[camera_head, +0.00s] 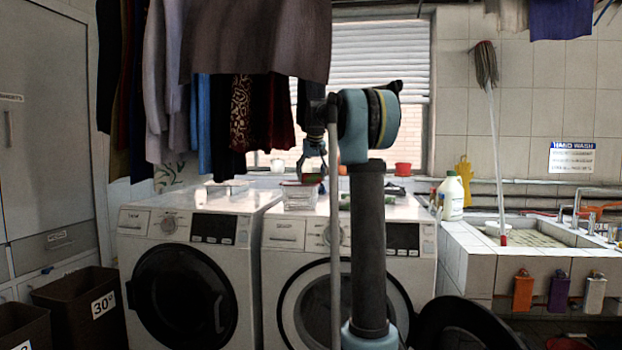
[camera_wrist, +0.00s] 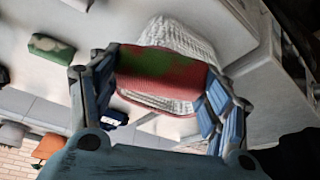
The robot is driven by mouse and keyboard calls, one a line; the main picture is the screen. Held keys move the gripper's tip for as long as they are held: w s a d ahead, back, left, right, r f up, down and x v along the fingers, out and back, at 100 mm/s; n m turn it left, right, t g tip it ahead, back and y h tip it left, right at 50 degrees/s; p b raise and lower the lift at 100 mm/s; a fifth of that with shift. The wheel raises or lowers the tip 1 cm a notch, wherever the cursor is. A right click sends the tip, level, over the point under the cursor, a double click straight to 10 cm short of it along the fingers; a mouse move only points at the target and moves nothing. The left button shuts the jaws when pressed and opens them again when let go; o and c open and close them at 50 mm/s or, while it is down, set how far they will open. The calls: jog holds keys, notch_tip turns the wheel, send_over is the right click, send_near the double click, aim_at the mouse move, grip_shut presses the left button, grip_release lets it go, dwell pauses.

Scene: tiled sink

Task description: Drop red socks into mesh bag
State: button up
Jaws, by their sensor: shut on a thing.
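My gripper (camera_head: 313,170) is above the right washing machine, shut on the red socks. In the wrist view the socks (camera_wrist: 160,85) are a folded red bundle with a green patch, held between the blue fingers of the gripper (camera_wrist: 158,76). In the head view the socks (camera_head: 312,178) are a small red and green shape under the fingers. The white mesh bag (camera_head: 299,199) stands on the machine top, just below the socks. In the wrist view the mesh bag (camera_wrist: 180,38) shows behind the socks, which hide its middle. I cannot tell whether they touch.
Two washing machines (camera_head: 190,268) stand side by side under hanging clothes (camera_head: 255,45). In the wrist view a green and grey item (camera_wrist: 50,47) lies apart on the machine top. A white bottle (camera_head: 451,197) and a tiled sink (camera_head: 560,242) are at the right.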

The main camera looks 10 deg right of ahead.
jog(key=shift+f, duration=0.2)
jog(key=o, duration=1)
jog(key=shift+o, duration=0.2)
jog(key=shift+r, duration=0.3)
jog(key=v, duration=0.7)
jog(key=shift+r, duration=0.2)
jog(key=shift+s+d, duration=0.1)
jog(key=shift+s, duration=0.1)
